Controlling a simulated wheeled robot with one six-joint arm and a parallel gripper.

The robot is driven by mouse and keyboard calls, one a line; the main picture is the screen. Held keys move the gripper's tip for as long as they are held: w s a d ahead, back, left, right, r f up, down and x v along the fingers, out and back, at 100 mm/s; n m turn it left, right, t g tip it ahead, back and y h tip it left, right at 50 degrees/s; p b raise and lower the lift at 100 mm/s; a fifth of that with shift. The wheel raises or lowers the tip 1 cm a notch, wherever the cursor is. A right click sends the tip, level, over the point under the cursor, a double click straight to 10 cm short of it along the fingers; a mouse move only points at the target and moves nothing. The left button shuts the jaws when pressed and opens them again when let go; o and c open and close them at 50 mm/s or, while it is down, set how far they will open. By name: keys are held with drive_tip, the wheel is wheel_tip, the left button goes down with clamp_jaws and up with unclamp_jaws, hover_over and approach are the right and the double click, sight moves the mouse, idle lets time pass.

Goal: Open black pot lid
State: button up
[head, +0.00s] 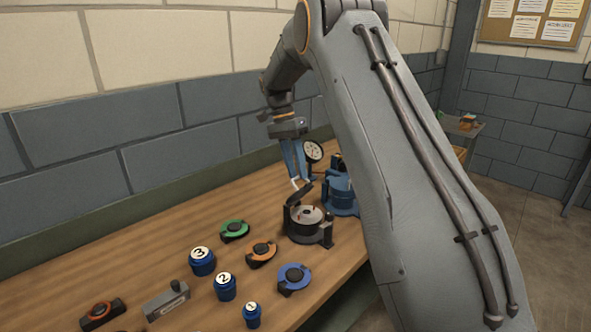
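The black pot (308,233) stands on the wooden bench, left of my arm. Its top is open to view and shows a grey, round inside. A dark piece (301,194), which looks like its lid, stands tilted up at the pot's back left edge. My gripper (296,182) points down with blue fingers just above and behind this piece. A small pale part shows at the fingertips. I cannot tell whether the fingers touch the tilted piece or how far apart they are.
A blue pot (341,196) and a dial gauge (313,151) stand close behind the black pot. Green (235,230), orange (261,252) and blue (294,278) lids lie in front, with numbered blue jars (202,261) nearby. The bench's left part (90,260) is clear. A brick wall runs behind.

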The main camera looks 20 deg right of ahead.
drive_tip(key=b+v, duration=0.2)
drive_tip(key=v, duration=0.6)
drive_tip(key=shift+b, duration=0.3)
